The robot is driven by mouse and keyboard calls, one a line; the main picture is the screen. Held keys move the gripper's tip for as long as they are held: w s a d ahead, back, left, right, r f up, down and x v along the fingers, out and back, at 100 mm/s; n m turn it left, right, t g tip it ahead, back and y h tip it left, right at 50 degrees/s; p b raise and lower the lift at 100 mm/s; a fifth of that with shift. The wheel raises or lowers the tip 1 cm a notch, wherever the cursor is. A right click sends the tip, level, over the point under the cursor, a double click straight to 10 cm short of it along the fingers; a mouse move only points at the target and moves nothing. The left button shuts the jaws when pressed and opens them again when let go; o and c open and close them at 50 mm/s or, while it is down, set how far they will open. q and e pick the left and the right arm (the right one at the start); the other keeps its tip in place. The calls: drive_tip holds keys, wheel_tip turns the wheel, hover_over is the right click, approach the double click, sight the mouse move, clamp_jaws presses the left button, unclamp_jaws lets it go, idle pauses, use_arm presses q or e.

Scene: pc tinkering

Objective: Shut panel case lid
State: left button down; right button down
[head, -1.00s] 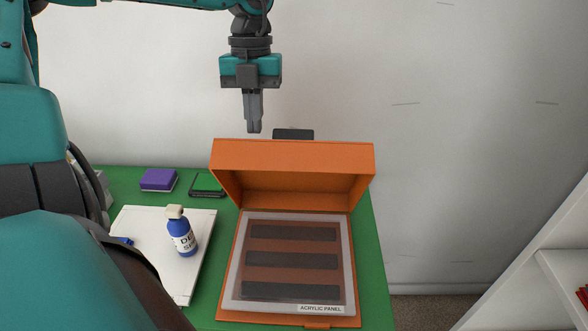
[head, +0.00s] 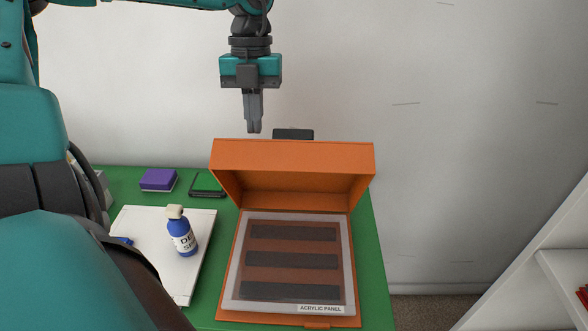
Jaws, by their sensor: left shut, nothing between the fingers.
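The orange panel case (head: 232,320) lies on the green table with its lid (head: 290,155) raised at the back. In its base lies an acrylic panel (head: 292,246) with a pale frame, dark strips and a label reading "ACRYLIC PANEL". My left gripper (head: 254,130) points down with its fingers together and empty. In the picture its tips are just above the lid's top edge, left of the middle. I see no clear contact with the lid. My right gripper is not in the view.
A white board (head: 135,227) left of the case carries a blue bottle (head: 180,235). A purple block (head: 158,179) and a dark-framed green item (head: 207,184) lie behind it. A dark object (head: 293,134) shows behind the lid. White shelving (head: 540,265) stands at the right.

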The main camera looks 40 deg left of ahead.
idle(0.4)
use_arm(q)
wheel_tip(320, 180, up, 8)
drive_tip(key=p, duration=0.5)
idle(0.3)
idle(1.3)
